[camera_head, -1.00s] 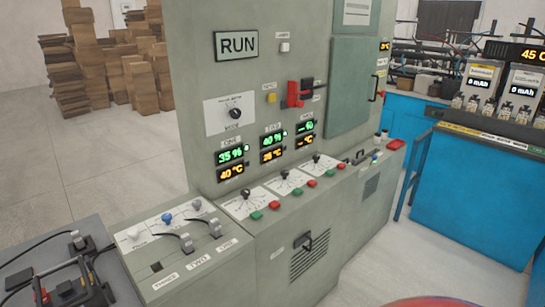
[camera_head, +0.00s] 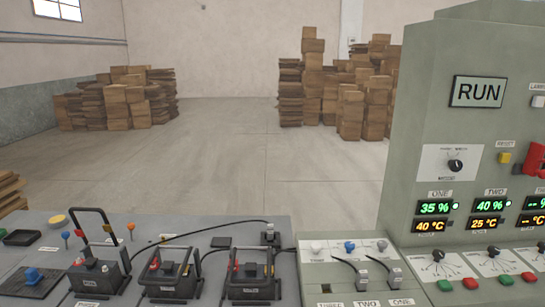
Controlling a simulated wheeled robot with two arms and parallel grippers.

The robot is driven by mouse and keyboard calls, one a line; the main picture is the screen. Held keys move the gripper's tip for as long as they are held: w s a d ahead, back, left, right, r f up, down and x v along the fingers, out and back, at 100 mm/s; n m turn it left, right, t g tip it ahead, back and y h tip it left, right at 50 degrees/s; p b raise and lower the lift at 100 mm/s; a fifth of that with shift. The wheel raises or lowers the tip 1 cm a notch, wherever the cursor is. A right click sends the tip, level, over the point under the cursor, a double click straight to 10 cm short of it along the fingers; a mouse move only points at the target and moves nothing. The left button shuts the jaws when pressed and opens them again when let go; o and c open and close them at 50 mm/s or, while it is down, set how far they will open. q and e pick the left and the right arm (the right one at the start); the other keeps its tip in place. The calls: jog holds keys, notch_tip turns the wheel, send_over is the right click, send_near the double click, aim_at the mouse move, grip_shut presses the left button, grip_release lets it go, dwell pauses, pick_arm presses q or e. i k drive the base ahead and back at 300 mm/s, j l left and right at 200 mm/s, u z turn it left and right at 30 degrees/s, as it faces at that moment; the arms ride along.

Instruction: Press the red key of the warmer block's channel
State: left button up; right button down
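The grey cabinet (camera_head: 415,140) on the right carries readouts for its channels. Channel ONE's readout (camera_head: 436,217) shows 35 % and 40 °C. Channel TWO's readout (camera_head: 490,214) shows 40 % and 25 °C. The third readout is cut off by the right edge. Below ONE are a green key (camera_head: 444,285) and a red key (camera_head: 470,283). Below TWO are a green key (camera_head: 505,280) and a red key (camera_head: 529,276). Black battery blocks stand on the left bench: a left one (camera_head: 98,275), a middle one (camera_head: 170,278) and a right one (camera_head: 250,281). Neither gripper is in view.
A panel marked THREE, TWO, ONE (camera_head: 318,280) with grey plugs sits between bench and cabinet. Black cables run across the bench. A dark tray (camera_head: 22,237) and a blue button (camera_head: 32,274) are at the far left. The floor (camera_head: 220,165) behind is clear up to stacked boxes (camera_head: 130,100).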

aim_at(470, 282)
jog(key=i+l+u, duration=0.2)
jog(key=l, duration=1.2)
jog(key=k+l+u, duration=0.2)
jog(key=l, duration=1.15)
jog(key=l+u, duration=0.2)
jog(key=l, duration=1.2)
